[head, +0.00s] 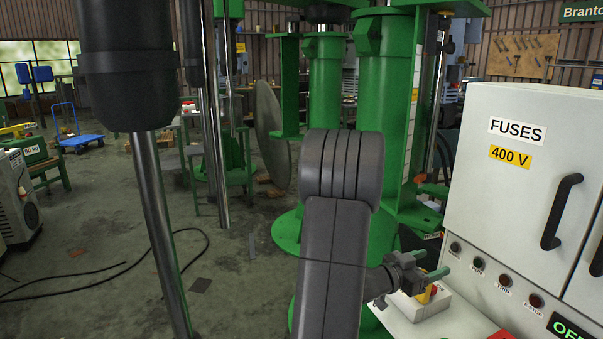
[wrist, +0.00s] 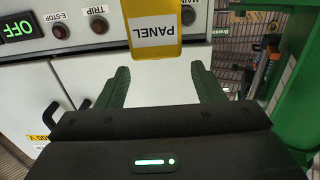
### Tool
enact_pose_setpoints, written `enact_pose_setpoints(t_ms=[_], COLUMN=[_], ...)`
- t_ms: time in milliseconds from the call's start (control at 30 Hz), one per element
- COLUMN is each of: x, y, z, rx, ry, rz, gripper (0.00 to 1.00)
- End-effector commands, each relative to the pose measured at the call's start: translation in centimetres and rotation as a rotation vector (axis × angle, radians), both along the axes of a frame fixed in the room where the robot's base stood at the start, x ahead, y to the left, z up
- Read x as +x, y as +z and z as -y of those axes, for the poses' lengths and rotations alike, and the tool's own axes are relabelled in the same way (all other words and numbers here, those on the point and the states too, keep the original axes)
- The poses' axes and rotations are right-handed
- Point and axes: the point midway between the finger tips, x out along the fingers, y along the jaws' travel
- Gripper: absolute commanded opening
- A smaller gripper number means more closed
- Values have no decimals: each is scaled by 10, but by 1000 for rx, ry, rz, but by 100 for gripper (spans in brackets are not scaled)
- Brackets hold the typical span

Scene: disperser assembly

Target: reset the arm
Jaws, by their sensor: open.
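My gripper (head: 434,264) is at the end of my grey arm, low and right of centre in the head view. It hovers beside the white fuse cabinet (head: 520,150), above a small white box (head: 430,306) with a yellow and red part on it. In the wrist view my gripper (wrist: 160,68) has its two green fingers spread apart, with nothing between them. A yellow PANEL label (wrist: 153,32) shows upside down just beyond the fingertips. Whether the fingers touch anything is not clear.
The cabinet has a row of buttons, a lit OFF display (head: 570,329) and black handles (head: 561,212). A green machine column (head: 385,110) stands behind my arm. A shiny post (head: 165,230) is at the left. A cable (head: 120,266) lies on the otherwise fairly open floor.

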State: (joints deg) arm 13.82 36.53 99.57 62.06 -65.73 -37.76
Motion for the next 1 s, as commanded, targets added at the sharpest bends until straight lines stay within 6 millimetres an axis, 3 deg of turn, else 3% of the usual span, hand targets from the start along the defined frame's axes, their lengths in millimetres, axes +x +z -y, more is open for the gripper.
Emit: enact_pose_setpoints(t_ms=[33, 300, 1000], x=[0, 0, 2], y=[12, 36, 33], z=[0, 0, -9], rx=[0, -1, 23], ry=[0, -1, 66], rz=[0, 0, 5], gripper=[62, 62, 62])
